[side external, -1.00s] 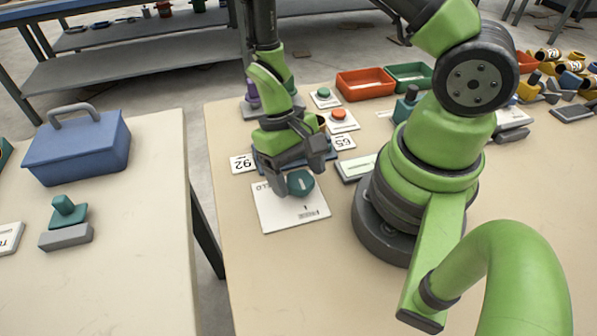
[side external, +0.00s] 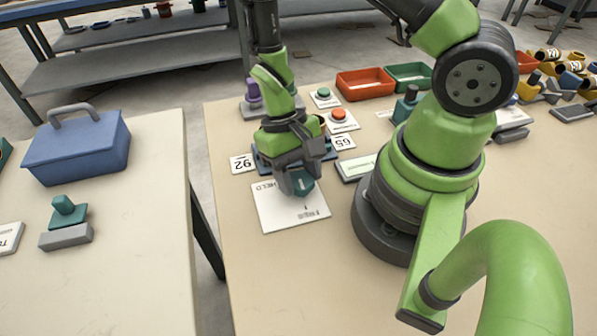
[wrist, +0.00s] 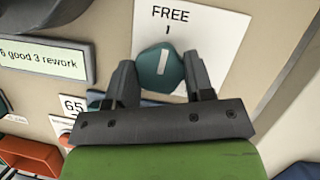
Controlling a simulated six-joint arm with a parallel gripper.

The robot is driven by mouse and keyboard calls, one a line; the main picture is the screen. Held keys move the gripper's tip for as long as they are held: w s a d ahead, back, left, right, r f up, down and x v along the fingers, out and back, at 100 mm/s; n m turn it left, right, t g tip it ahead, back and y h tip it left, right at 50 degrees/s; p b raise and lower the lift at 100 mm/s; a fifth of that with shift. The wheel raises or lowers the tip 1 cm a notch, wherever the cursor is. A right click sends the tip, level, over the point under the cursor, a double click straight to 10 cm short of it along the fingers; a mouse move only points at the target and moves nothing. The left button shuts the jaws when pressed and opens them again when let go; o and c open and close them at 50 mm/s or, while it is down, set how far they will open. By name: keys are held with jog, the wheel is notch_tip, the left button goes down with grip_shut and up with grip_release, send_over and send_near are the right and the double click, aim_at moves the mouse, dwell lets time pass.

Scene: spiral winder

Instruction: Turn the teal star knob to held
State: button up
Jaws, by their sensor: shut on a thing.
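The teal star knob (wrist: 160,70) stands on a white plate (wrist: 207,32) marked FREE in the wrist view. Its white pointer line points roughly at the FREE tick. My gripper (wrist: 161,80) is shut on the knob, with one dark finger on each side. In the side view, the knob (side external: 304,186) is partly covered by my gripper (side external: 298,182), which comes down from above. The word HELD shows on the far left part of the plate (side external: 276,218), and FREE is towards its near right side.
A display panel (side external: 358,167) is right of the plate. Orange (side external: 365,83) and green (side external: 409,75) trays stand farther back. The near tabletop is clear.

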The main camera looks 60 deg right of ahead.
jog(key=m+y, duration=0.1)
jog(key=m, duration=0.3)
jog(key=shift+t, duration=0.4)
jog(key=m+t+y, duration=0.1)
jog(key=m, duration=0.2)
jog(key=shift+m, duration=0.3)
jog(key=m+t, duration=0.1)
jog(key=m, duration=0.2)
jog(key=m+t, duration=0.1)
jog(key=m, duration=0.2)
jog(key=shift+s+t+y, duration=0.1)
jog(key=shift+t+y, duration=0.2)
jog(key=shift+t, duration=0.1)
jog(key=shift+m, duration=0.4)
jog(key=o, duration=0.9)
jog(key=shift+d, duration=0.1)
